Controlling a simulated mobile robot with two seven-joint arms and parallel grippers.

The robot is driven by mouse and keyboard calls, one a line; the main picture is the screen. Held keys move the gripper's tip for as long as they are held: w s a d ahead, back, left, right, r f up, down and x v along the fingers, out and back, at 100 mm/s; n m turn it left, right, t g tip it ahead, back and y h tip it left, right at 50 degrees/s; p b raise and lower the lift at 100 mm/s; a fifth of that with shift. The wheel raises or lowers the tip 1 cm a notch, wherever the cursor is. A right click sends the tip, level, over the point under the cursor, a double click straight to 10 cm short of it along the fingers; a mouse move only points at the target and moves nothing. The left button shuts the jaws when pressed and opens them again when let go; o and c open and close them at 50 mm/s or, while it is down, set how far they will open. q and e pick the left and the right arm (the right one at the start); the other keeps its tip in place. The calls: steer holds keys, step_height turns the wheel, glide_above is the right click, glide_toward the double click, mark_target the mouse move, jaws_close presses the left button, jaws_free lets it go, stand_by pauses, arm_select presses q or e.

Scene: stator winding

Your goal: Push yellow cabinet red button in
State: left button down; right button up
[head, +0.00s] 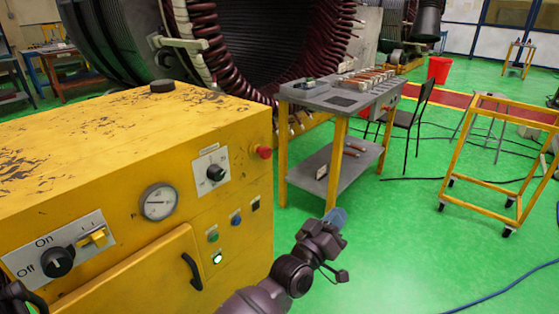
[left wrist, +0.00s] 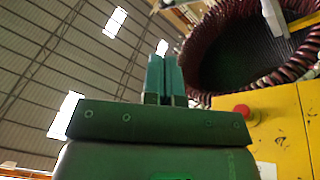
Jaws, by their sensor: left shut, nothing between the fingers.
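The yellow cabinet (head: 110,125) fills the left of the head view. Its red button (head: 264,152) sticks out near the right end of the front face, beside a rotary switch. My left gripper (head: 336,216) is lower and to the right of the button, apart from it, with its arm coming up from the bottom. In the left wrist view the two green fingers (left wrist: 164,78) are together and empty. The red button (left wrist: 245,115) and part of the cabinet (left wrist: 285,130) show to their right. My right gripper is not in view.
A grey workbench (head: 318,97) with copper-coloured parts stands behind my gripper. The large stator (head: 265,45) is behind the cabinet. A yellow trolley frame (head: 490,205) stands at the right. Green floor (head: 400,240) is open between them. A gauge and switches sit on the cabinet front.

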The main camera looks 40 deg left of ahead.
mark_target(269, 155)
arm_select(q)
steer(key=w+a+r+n+y+b, duration=0.1)
steer(key=w+r+n+y, duration=0.25)
steer(key=n+y, duration=0.45)
steer(key=w+a+r+n+g+y+b, duration=0.15)
steer(key=r+n+y, duration=0.35)
steer(key=n, duration=0.5)
steer(key=w+a+r+n+t+y+b, duration=0.1)
steer(key=w+r+n+y, duration=0.3)
steer(key=n+y, duration=0.35)
steer(key=a+f+n+g, duration=0.3)
steer(key=f+n+g, duration=0.1)
steer(key=n+g, duration=0.6)
steer(key=s+a+f+n+g, duration=0.1)
steer(key=a+f+n+g, duration=0.2)
steer(key=n+g, duration=0.6)
steer(key=f+n+b, duration=0.1)
steer(key=n, duration=0.3)
steer(key=shift+s+f+g, duration=0.3)
steer(key=shift+f+g, duration=0.05)
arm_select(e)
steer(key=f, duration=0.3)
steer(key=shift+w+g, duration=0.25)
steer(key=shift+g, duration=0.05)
